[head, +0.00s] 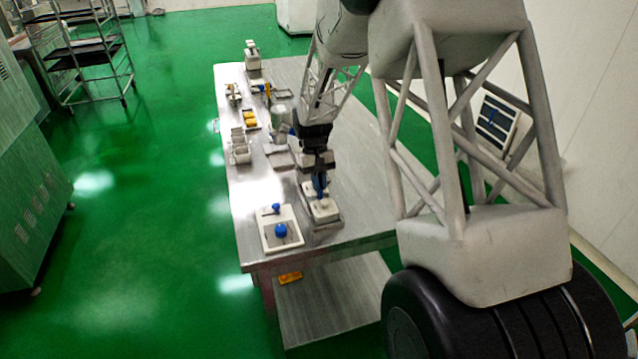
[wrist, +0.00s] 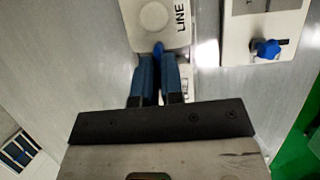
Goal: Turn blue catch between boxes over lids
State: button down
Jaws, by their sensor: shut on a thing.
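Two white boxes with lids stand one behind the other on the metal table: the near box (head: 324,211) and the far box (head: 309,188). In the wrist view one white lid (wrist: 155,17) bears the word LINE, and part of the other box (wrist: 186,82) shows behind my fingers. The blue catch (wrist: 158,48) shows as a small tip at the edge of the LINE lid. My gripper (wrist: 157,62) points down between the boxes, its blue fingers shut on the catch. My gripper (head: 320,184) hides most of the catch, so its turn angle cannot be told.
A white board (head: 268,240) with blue knobs lies left of the boxes; one blue knob (wrist: 266,48) shows in the wrist view. Small containers (head: 240,152) and yellow pieces (head: 250,119) stand farther along the table. The table's right side (head: 352,190) is clear.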

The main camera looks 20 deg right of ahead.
dwell(0.5)
jog(key=c, duration=1.2)
grip_release()
jog(key=shift+c, duration=0.2)
jog(key=shift+r, duration=0.1)
jog(key=v, duration=0.7)
jog(key=shift+w+r, duration=0.2)
jog(key=shift+r, duration=0.15)
